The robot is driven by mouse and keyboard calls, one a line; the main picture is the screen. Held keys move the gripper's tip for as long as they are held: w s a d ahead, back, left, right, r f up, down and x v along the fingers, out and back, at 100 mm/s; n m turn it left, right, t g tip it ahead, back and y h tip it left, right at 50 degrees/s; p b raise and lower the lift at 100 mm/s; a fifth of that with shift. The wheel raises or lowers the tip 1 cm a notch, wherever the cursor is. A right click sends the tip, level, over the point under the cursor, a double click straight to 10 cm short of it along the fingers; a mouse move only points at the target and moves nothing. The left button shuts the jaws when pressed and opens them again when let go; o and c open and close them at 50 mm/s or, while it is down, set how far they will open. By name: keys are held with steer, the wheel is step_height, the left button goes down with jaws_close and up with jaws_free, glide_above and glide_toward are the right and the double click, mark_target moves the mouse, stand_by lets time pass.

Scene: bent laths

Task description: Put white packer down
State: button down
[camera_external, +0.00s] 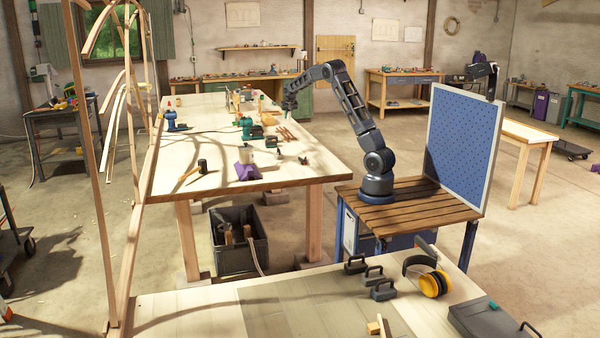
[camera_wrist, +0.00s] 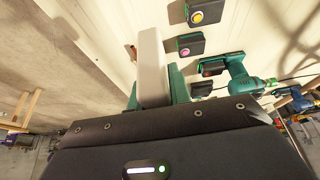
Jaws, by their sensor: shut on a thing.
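The white packer (camera_wrist: 152,62) is a pale, blunt-ended block in the wrist view. My gripper (camera_wrist: 156,97) is shut on it, with a green finger on each side, and the packer sticks out past the fingertips over a pale board surface. I cannot tell whether its far end touches that surface. In the external view my gripper (camera_external: 289,106) hangs over the right side of the long workbench (camera_external: 215,178). The packer cannot be made out there.
Dark boxes with coloured buttons (camera_wrist: 190,44) and a green drill (camera_wrist: 245,82) lie right of the packer in the wrist view. On the bench are a mallet (camera_external: 193,173), a purple block (camera_external: 246,171) and a blue tool (camera_external: 174,122). The bench's near left top is fairly clear.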

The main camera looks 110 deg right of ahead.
mark_target(291, 147)
steer(key=s+f, duration=0.1)
steer(key=f, duration=1.2)
steer(key=s+f, duration=0.1)
steer(key=f, duration=0.6)
steer(key=shift+s+d, duration=0.2)
steer(key=shift+s, duration=0.1)
steer(key=shift+f, duration=0.1)
steer(key=c, duration=1.3)
jaws_free()
steer(key=v, duration=1.2)
